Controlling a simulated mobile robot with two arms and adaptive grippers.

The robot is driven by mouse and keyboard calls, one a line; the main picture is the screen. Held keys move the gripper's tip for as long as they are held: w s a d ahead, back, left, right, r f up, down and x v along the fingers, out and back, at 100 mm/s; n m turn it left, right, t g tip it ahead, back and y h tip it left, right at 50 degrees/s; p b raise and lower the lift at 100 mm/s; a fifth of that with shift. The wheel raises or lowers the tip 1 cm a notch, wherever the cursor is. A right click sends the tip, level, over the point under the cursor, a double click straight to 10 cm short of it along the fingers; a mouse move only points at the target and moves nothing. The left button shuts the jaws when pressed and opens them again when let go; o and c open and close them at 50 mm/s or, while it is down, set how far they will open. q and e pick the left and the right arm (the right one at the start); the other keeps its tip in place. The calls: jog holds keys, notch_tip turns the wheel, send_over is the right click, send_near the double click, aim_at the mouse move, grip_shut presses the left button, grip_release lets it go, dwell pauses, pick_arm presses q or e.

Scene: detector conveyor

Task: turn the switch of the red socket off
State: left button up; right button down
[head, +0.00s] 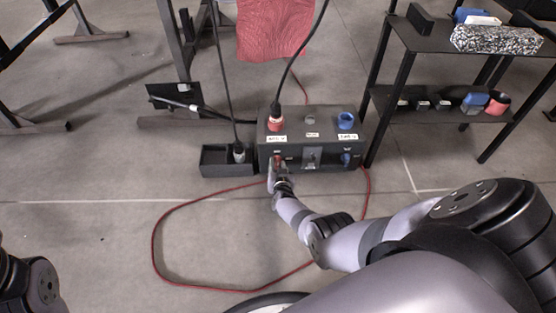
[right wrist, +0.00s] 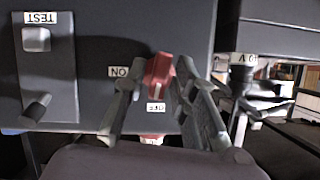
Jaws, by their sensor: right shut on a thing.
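The dark socket box (head: 310,141) stands on the floor. The red socket (head: 276,123) is at its top left, with a black plug and cable in it. Below it on the front face is the red switch (right wrist: 159,72), between ON and OFF labels in the right wrist view. The knob looks roughly upright there, its lower end with a pale mark close to the OFF label (right wrist: 157,107). My right gripper (right wrist: 160,88) is shut on the red switch, a finger on each side; it also shows in the head view (head: 277,168). My left gripper is out of view.
A blue socket (head: 346,121) and a blue switch (head: 346,159) are on the box's right side. A black tray (head: 214,165) with a plug stands at its left. A red cable (head: 155,235) loops on the floor. A dark shelf (head: 420,40) stands at right.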

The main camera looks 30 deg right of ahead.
jog(key=shift+w+r+n+h, duration=0.15)
jog(key=shift+n+h, duration=0.15)
jog(key=shift+n, duration=0.2)
jog(key=shift+d, duration=0.25)
jog(key=c, duration=1.6)
grip_release()
jog(key=shift+d, duration=0.1)
jog(key=shift+a, duration=0.3)
jog(key=shift+a+g, duration=0.1)
jog(key=shift+g, duration=0.2)
